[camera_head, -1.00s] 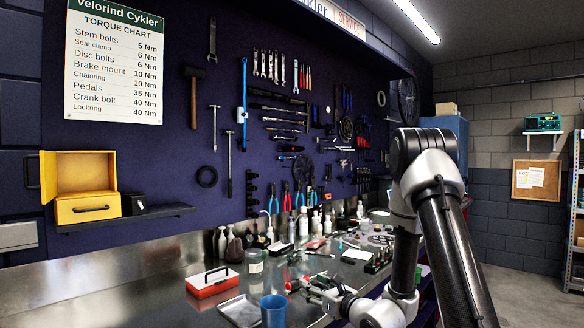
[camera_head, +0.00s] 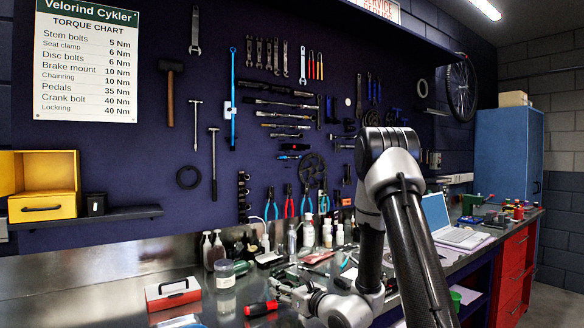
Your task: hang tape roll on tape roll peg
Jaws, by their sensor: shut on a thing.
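My gripper (camera_head: 284,296) is low in the middle of the head view, over the bench and pointing left. It is shut on a small red thing with dark ends (camera_head: 261,309) at its tips. The fingers are small in view, and I cannot tell whether this thing is the tape roll. A black ring (camera_head: 188,177) hangs on the dark tool wall to the left, well apart from my gripper. I cannot pick out the tape roll peg among the wall's fittings.
A red toolbox (camera_head: 173,294) and a lidded jar (camera_head: 225,275) stand on the metal bench left of my gripper. Bottles (camera_head: 308,231) line the back. A shelf (camera_head: 120,215) with a yellow box (camera_head: 48,197) juts out at left. A laptop (camera_head: 458,232) lies open at right.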

